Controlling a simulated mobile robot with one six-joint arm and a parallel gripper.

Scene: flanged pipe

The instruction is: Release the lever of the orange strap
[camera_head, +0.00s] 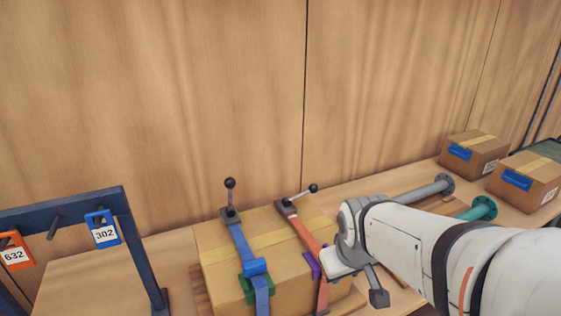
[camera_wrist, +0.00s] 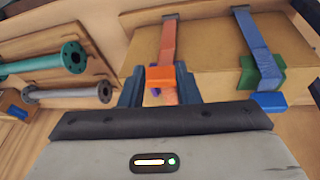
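The orange strap (camera_head: 305,236) runs over the top of a cardboard box (camera_head: 225,265) and down its front. Its lever (camera_head: 302,194), with a black ball knob, leans right and lies low at the back edge of the box. The strap (camera_wrist: 168,42) also shows in the wrist view, with an orange block (camera_wrist: 160,73) at the box edge. My gripper (camera_wrist: 160,80) has its two dark blue fingers apart, one on each side of this block. I cannot tell whether they touch it. In the head view my wrist hides the fingertips.
A blue strap (camera_head: 241,243) with an upright lever (camera_head: 231,196) and a green corner piece (camera_head: 248,290) is left of the orange one. A purple corner piece (camera_head: 312,265) is under the orange strap. Flanged pipes (camera_head: 425,191) and boxes (camera_head: 474,154) are right; a tag rack (camera_head: 140,250) is left.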

